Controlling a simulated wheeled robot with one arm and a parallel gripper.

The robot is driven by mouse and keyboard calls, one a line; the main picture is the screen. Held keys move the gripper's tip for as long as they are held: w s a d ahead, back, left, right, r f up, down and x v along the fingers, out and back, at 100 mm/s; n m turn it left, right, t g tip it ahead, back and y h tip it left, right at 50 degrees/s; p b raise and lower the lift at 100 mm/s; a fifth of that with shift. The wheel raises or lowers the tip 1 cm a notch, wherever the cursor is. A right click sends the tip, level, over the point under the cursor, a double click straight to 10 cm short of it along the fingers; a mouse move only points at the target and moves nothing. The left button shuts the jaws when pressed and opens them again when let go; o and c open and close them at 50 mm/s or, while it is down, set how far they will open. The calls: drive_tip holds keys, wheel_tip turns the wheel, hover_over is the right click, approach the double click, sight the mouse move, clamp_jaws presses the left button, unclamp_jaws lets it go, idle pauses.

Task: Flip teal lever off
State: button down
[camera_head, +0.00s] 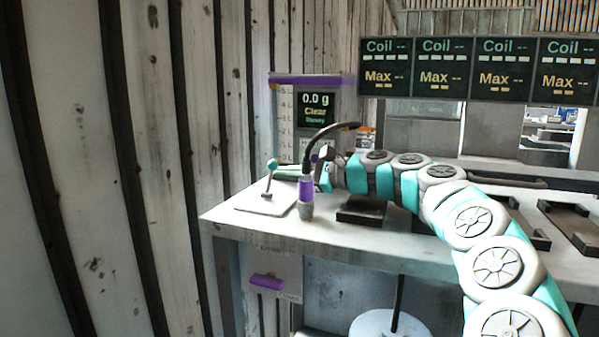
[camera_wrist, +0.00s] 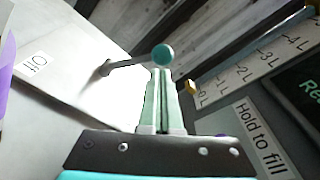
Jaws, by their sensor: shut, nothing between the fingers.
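The teal lever has a grey stick and a teal ball knob (camera_head: 272,163), standing on a white base plate (camera_head: 252,208) at the left end of the counter. In the wrist view the teal knob (camera_wrist: 162,54) is just beyond my fingertips, and its stick runs left to a pivot on the plate. The plate bears an "Off" label (camera_wrist: 33,65), and the knob leans away from that label. My gripper (camera_head: 280,173) is shut and empty, its fingers pointing left beside the knob. In the wrist view the shut fingertips (camera_wrist: 160,72) are at the knob; I cannot tell whether they touch.
A purple-and-grey faucet (camera_head: 306,188) with a black curved spout stands close to my gripper. A dispenser panel with a scale display (camera_head: 316,108) is behind, with a "Hold to fill" label (camera_wrist: 262,137). A dark block (camera_head: 360,211) lies under my arm.

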drive_tip(key=shift+w+a, duration=0.1)
drive_tip(key=shift+a, duration=0.15)
drive_tip(key=shift+s+r+n+b, duration=0.3)
drive_tip(key=shift+s+n+b, duration=0.05)
drive_tip(key=shift+n+b, duration=0.4)
drive_tip(key=shift+s+a+r+n+t+b, duration=0.2)
drive_tip(key=shift+s+n+t+b, duration=0.2)
drive_tip(key=shift+n+b, duration=0.35)
drive_tip(key=n+b, duration=0.1)
drive_tip(key=s+n+b, duration=0.1)
drive_tip(key=b, duration=0.1)
drive_tip(key=s+r+n+b, duration=0.1)
drive_tip(key=n, duration=0.1)
drive_tip(key=shift+s+a+r+t+y, duration=0.1)
drive_tip(key=shift+a+t+y, duration=0.2)
drive_tip(key=shift+a, duration=0.1)
drive_tip(key=v, duration=1)
drive_tip(key=shift+r, duration=0.15)
